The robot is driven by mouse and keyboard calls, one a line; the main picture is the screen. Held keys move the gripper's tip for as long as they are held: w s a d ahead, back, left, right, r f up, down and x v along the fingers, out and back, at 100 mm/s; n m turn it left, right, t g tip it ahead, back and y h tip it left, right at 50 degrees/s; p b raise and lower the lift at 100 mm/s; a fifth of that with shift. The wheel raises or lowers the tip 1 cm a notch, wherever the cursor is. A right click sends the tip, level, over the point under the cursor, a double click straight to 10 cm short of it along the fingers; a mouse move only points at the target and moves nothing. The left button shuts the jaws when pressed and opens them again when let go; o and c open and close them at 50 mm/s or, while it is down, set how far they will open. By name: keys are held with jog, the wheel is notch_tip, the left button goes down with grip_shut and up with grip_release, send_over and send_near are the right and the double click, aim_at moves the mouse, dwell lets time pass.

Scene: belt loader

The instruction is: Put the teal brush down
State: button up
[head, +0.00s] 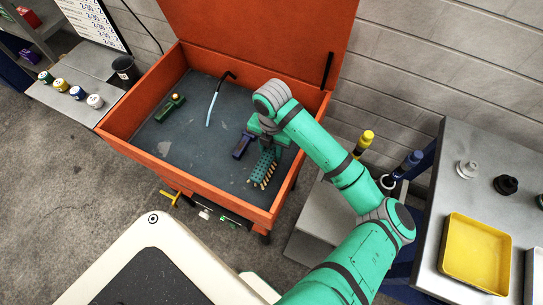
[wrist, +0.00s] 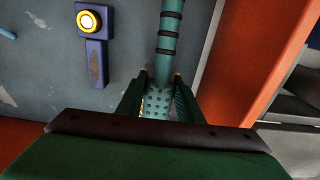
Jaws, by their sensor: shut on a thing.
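The teal brush (head: 264,167) has a perforated teal head with tan bristles along one side. In the wrist view its banded handle (wrist: 168,38) points away from my gripper, and the dotted part sits between the fingers. My gripper (wrist: 157,95) is shut on the brush, inside the open orange chest near its right front corner. My gripper also shows in the head view (head: 267,141), partly hidden by my wrist. I cannot tell whether the brush touches the chest floor.
A blue flashlight (head: 242,146) with a yellow lens lies just left of the brush. A green tool (head: 171,107) and a black-and-light-blue hooked tool (head: 213,104) lie farther left in the orange chest (head: 193,165). The grey floor at its front left is clear.

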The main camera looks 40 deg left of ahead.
aim_at(272, 149)
jog(key=shift+f, duration=1.85)
jog(key=shift+f, duration=0.25)
jog(key=o, duration=0.9)
jog(key=shift+s, duration=0.1)
jog(key=r, duration=1.2)
jog(key=shift+w+r, duration=0.25)
jog(key=shift+w, duration=0.05)
jog(key=shift+a, duration=0.1)
